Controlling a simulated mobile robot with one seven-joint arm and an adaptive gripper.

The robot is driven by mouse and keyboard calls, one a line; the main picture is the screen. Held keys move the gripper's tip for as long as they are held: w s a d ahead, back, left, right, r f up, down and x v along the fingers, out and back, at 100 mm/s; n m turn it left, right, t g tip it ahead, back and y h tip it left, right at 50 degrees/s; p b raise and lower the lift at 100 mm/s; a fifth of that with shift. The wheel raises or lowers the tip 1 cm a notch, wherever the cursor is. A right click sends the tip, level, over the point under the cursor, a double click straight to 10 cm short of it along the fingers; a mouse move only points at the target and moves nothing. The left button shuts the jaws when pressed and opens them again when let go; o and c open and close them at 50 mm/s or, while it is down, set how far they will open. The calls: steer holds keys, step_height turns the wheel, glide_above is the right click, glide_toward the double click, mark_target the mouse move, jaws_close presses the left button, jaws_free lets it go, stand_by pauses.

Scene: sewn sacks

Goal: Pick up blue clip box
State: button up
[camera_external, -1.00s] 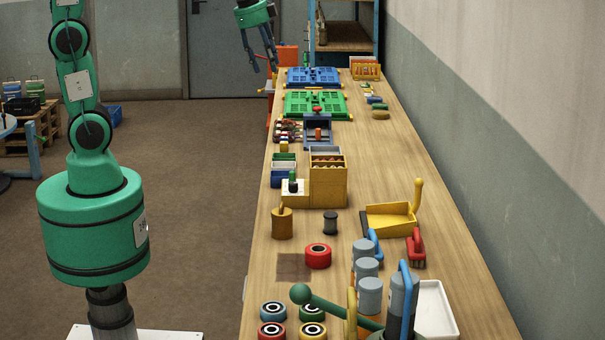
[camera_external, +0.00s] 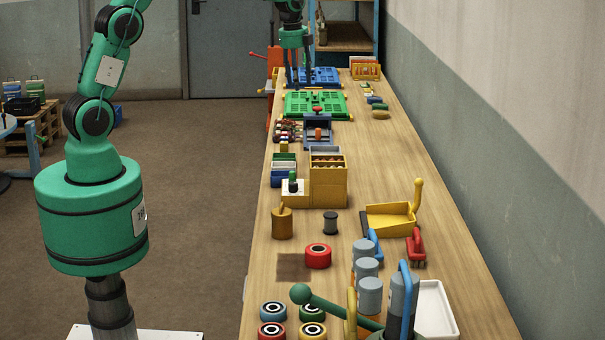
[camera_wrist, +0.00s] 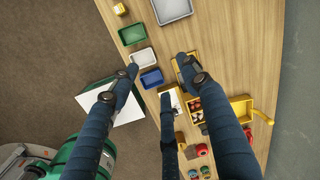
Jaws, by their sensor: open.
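The flat blue box (camera_external: 322,76) with a gridded lid, likely the blue clip box, lies at the far end of the bench in the external view. My gripper (camera_external: 299,80) hangs fingers-down over its left part and hides some of it. Height and contact cannot be told. In the wrist view my gripper (camera_wrist: 170,85) has its dark fingers spread, with nothing seen held between them. That view shows a small blue tray (camera_wrist: 151,78); I cannot identify it as the clip box.
A similar green box (camera_external: 314,103) lies just nearer. Nearer are a yellow compartment box (camera_external: 328,185), rollers and grey cylinders.

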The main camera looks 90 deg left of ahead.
steer(key=s+a+f+m+p, duration=0.1)
steer(key=s+a+f+m, duration=0.1)
steer(key=a+f, duration=0.6)
steer(key=s+a+f+m+g+p, duration=0.1)
steer(key=s+a+f+m, duration=0.1)
steer(key=a+f, duration=0.7)
steer(key=s+a, duration=0.1)
steer(key=a, duration=0.2)
steer(key=shift+s+m+h, duration=0.3)
steer(key=shift+h, duration=0.1)
steer(key=shift+f, duration=0.2)
steer(key=shift+f, duration=4.15)
steer(key=shift+f, duration=0.1)
steer(key=shift+f+p, duration=0.45)
steer(key=shift+f, duration=2.05)
steer(key=shift+c, duration=0.5)
